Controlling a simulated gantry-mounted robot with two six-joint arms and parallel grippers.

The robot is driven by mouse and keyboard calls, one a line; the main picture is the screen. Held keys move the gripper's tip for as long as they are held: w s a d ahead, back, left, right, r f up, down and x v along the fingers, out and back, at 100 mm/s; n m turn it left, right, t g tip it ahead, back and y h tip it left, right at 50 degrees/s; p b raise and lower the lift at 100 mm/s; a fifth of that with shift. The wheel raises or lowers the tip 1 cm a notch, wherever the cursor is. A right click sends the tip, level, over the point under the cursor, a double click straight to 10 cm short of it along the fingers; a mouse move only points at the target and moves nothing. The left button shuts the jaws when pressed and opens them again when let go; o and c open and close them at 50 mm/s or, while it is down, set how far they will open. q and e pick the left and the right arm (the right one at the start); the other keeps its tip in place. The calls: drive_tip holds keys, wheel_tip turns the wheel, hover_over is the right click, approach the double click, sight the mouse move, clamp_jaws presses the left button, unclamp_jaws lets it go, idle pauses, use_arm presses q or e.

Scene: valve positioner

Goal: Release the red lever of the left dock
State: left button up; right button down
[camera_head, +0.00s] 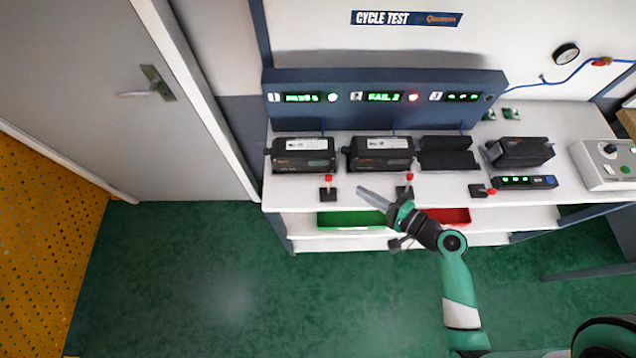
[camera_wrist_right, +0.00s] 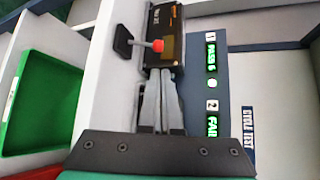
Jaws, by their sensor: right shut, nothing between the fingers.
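The left dock's red lever (camera_head: 328,180) stands up from a small black base (camera_head: 327,195) on the bench, in front of a dark boxed unit (camera_head: 303,155). In the right wrist view its red knob (camera_wrist_right: 158,45) shows just beyond the fingertips, with the black base (camera_wrist_right: 122,42) beside it. My right gripper (camera_head: 362,190) is shut and empty, to the right of this lever in the head view. In the wrist view the fingers (camera_wrist_right: 162,74) point at the knob; I cannot tell whether they touch it. My left gripper is not in view.
A second unit (camera_head: 380,155) with its own red lever (camera_head: 409,178) stands to the right. A third lever (camera_head: 490,191) lies sideways. The display panel (camera_head: 340,97) reads PASS at 1 and FAIL at 2. Green (camera_head: 350,219) and red (camera_head: 455,216) bins sit below.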

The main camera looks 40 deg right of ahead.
sight(328, 185)
drive_tip(key=shift+s+d+f, duration=0.25)
drive_tip(key=shift+d+f, duration=0.1)
drive_tip(key=shift+d, duration=0.2)
drive_tip(key=shift+w+a+r, duration=0.1)
drive_tip(key=shift+w+r, duration=0.05)
drive_tip(key=shift+w, duration=0.05)
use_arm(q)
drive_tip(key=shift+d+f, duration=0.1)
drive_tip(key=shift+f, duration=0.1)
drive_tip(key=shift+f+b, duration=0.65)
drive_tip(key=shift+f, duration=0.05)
use_arm(e)
drive_tip(key=x, duration=1)
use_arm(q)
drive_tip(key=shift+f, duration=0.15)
